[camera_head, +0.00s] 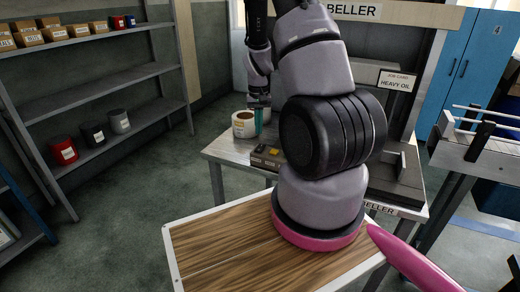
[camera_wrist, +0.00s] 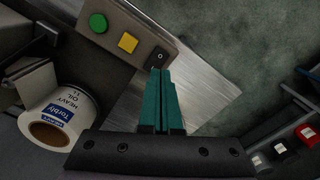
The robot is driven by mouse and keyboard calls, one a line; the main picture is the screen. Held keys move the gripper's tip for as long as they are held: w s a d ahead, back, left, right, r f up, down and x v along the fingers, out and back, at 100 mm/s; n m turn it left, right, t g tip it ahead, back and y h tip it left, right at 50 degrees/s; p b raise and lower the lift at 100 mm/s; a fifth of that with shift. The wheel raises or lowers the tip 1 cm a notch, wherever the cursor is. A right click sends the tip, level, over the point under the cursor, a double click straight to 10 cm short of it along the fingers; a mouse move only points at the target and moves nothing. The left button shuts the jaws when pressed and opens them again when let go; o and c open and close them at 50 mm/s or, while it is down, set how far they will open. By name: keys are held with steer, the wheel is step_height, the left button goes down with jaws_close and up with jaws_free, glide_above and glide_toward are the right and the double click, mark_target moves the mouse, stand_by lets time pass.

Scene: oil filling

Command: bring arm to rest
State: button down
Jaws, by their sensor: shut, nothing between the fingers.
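My gripper (camera_wrist: 161,72) has its two teal fingers together with nothing between them. My arm is raised and bent, and hides much of the bench in the head view.
A control box (camera_wrist: 125,35) with green and yellow buttons is near the fingertips; it also shows on the bench (camera_head: 268,157). A "heavy oil" job card (camera_head: 397,81) stands behind. Shelves (camera_head: 110,85) with cans and boxes are left. Open floor (camera_head: 130,185) lies between.

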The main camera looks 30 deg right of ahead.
steer(key=s+a+r+t, duration=0.1)
steer(key=a+r, duration=0.2)
steer(key=r, duration=0.5)
steer(key=s+a+r+t+y, duration=0.1)
steer(key=s+a+r, duration=0.1)
steer(key=r, duration=0.5)
steer(key=s+a+r+t, duration=0.1)
steer(key=a+r+t, duration=0.15)
steer(key=r, duration=0.55)
steer(key=s+a+r+t+y, duration=0.1)
steer(key=s+a+r, duration=0.4)
steer(key=s+r, duration=0.8)
steer(key=s+t, duration=0.1)
steer(key=s, duration=0.1)
steer(key=shift+s+a+t, duration=0.3)
steer(key=shift+a+t, duration=0.05)
steer(key=shift+a, duration=0.05)
steer(key=shift+r, duration=0.1)
